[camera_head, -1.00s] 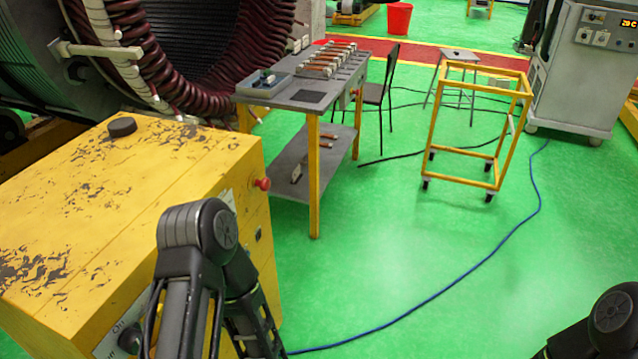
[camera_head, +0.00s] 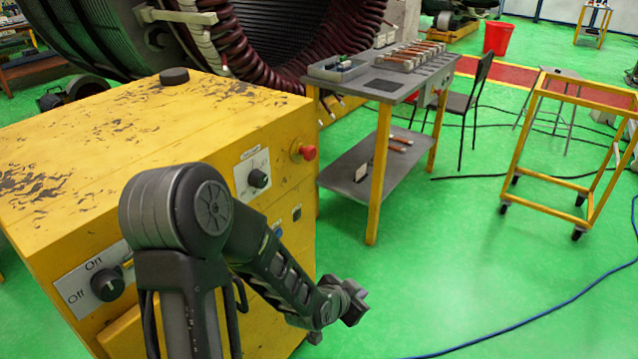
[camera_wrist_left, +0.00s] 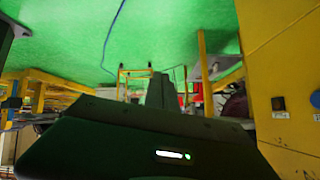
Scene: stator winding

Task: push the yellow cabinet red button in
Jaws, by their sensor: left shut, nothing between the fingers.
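The yellow cabinet (camera_head: 240,115) stands at the left of the head view, with scratched paint on top. Its red button (camera_head: 308,152) sticks out near the upper right corner of the panelled face. My left gripper (camera_head: 352,301) is shut and empty, below and slightly right of the red button and apart from it. My right gripper is out of view.
The cabinet also carries a black knob (camera_head: 259,178) and an On/Off knob (camera_head: 108,284). A grey-topped worktable (camera_head: 395,85) stands just beyond it, with a chair (camera_head: 470,105) behind. A yellow trolley frame (camera_head: 560,185) is at right.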

